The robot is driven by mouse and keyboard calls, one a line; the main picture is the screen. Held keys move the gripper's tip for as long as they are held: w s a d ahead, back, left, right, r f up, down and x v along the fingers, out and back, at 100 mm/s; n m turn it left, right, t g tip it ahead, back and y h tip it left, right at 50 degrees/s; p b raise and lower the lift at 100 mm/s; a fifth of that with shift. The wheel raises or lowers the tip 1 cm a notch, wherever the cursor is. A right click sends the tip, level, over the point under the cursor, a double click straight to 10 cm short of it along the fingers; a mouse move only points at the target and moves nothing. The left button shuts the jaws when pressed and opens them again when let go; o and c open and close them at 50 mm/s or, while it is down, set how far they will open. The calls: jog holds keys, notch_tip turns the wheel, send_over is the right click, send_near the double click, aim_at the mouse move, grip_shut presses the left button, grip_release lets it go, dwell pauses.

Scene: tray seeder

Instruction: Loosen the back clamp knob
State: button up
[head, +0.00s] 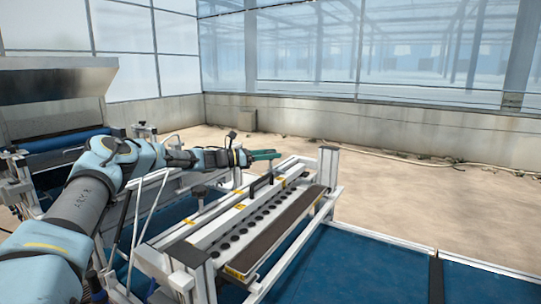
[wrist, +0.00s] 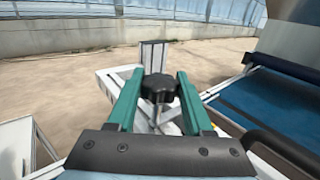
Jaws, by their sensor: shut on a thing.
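The back clamp knob (wrist: 158,88) is a black lobed knob, seen in the wrist view between the two green fingers of my gripper (wrist: 155,92). The fingers are shut on it from both sides. In the head view my gripper (head: 264,155) reaches over the far left side of the white seeder frame. The knob is too small or hidden to make out there. A second dark knob (head: 199,191) stands on the near left side of the frame, apart from my gripper.
The seeder bar (head: 228,240) with a row of dark holes runs along the frame. An upright post (head: 328,167) stands at its far end. Blue belt (head: 380,265) lies at the right. A metal hopper (head: 60,78) stands at the left. Sandy floor beyond is open.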

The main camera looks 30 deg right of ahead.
grip_shut()
jog(key=shift+t+b, duration=0.3)
jog(key=shift+b, duration=0.1)
jog(key=n+t+b, duration=0.2)
jog(key=b, duration=0.1)
jog(key=shift+f+t+b, duration=0.25)
jog(key=shift+t+b, duration=0.05)
jog(key=shift+t, duration=0.1)
jog(key=n+t+b, duration=0.1)
jog(key=t+b, duration=0.1)
jog(key=b, duration=0.1)
jog(key=shift+w+r+b, duration=0.1)
jog(key=shift+w+b, duration=0.05)
jog(key=shift+b, duration=0.25)
jog(key=shift+n+t+b, duration=0.3)
jog(key=shift+n+b, duration=0.1)
jog(key=shift+b, duration=0.85)
jog(key=b, duration=0.3)
jog(key=shift+r+n+t+b, duration=0.15)
jog(key=shift+n+t+b, duration=0.15)
jog(key=shift+t+b, duration=0.1)
jog(key=o, duration=0.9)
grip_release()
jog(key=shift+c, duration=0.2)
